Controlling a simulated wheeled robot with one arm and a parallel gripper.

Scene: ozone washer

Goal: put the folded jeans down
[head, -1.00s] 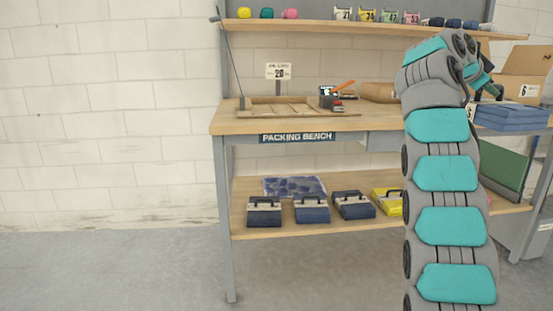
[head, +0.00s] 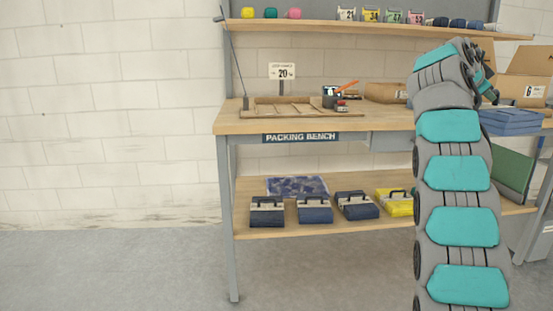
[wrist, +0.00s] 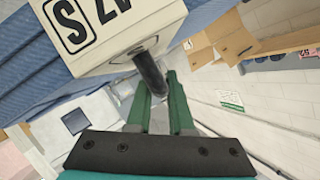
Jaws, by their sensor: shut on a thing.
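The folded jeans (wrist: 40,85) fill the upper left of the wrist view as blue cloth. A white band (wrist: 112,35) on them carries a boxed "S" and cut-off characters. A dark handle (wrist: 151,72) stands out from the band. My gripper (wrist: 158,82) has its green fingers closed around this handle. In the head view my gripper (head: 490,92) is mostly behind my arm, above the right part of the bench. Blue folded cloth (head: 512,122) shows just below it; I cannot tell whether it rests on the bench or hangs from my gripper.
The packing bench (head: 245,125) has a wooden tray, a dark cup and a "20" sign on its left half. Cardboard boxes (head: 525,72) stand at the right. Several folded bundles with handles (head: 315,211) lie on the lower shelf (head: 260,231). Yarn and tags line the upper shelf.

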